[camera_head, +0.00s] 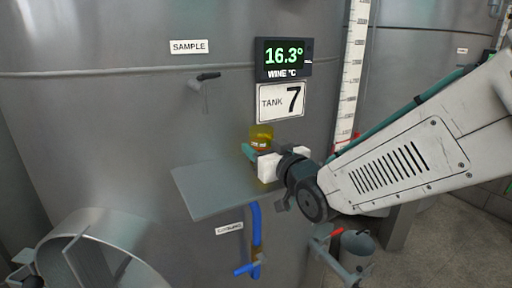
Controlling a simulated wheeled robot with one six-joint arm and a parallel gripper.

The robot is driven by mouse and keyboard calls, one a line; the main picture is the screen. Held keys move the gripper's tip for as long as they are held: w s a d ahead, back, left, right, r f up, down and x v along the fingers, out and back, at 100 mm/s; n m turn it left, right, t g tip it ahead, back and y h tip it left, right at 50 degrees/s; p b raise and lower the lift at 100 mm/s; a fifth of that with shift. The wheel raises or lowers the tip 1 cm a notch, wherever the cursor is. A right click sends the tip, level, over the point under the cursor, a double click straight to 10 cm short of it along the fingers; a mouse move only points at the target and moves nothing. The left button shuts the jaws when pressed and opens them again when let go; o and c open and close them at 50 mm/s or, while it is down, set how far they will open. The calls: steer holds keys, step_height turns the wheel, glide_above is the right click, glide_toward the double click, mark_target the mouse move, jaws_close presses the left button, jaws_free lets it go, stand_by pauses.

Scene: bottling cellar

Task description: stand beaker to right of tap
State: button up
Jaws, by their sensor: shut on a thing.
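The beaker (261,133) is see-through and yellowish, with a small red mark. It is upright, over the right part of a grey shelf (205,190) on the tank wall. My gripper (256,155) reaches in from the right and is shut on the beaker, hiding its middle. I cannot tell whether its base touches the shelf. The sample tap (207,77), with a black lever, sticks out of the tank up and to the left of the beaker, under the SAMPLE label (189,46).
A display (284,57) reading 16.3° and a tank 7 plate (281,102) are on the wall above my gripper. A blue pipe with a valve (256,226) runs below the shelf. An open round hatch (95,255) is at lower left. The shelf's left part is bare.

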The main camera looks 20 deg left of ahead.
steer(key=shift+s+d+r, duration=0.1)
steer(key=shift+d, duration=0.1)
steer(key=shift+s+a, duration=0.15)
steer(key=shift+a, duration=0.25)
steer(key=shift+s+a+f, duration=0.1)
steer(key=shift+a+f, duration=0.05)
steer(key=shift+f, duration=0.1)
steer(key=o, duration=1.1)
steer(key=shift+r, duration=0.2)
steer(key=shift+s+d, duration=0.2)
steer(key=shift+d, duration=0.15)
steer(key=v, duration=1.1)
steer(key=shift+s+d, duration=0.1)
steer(key=shift+d, duration=0.05)
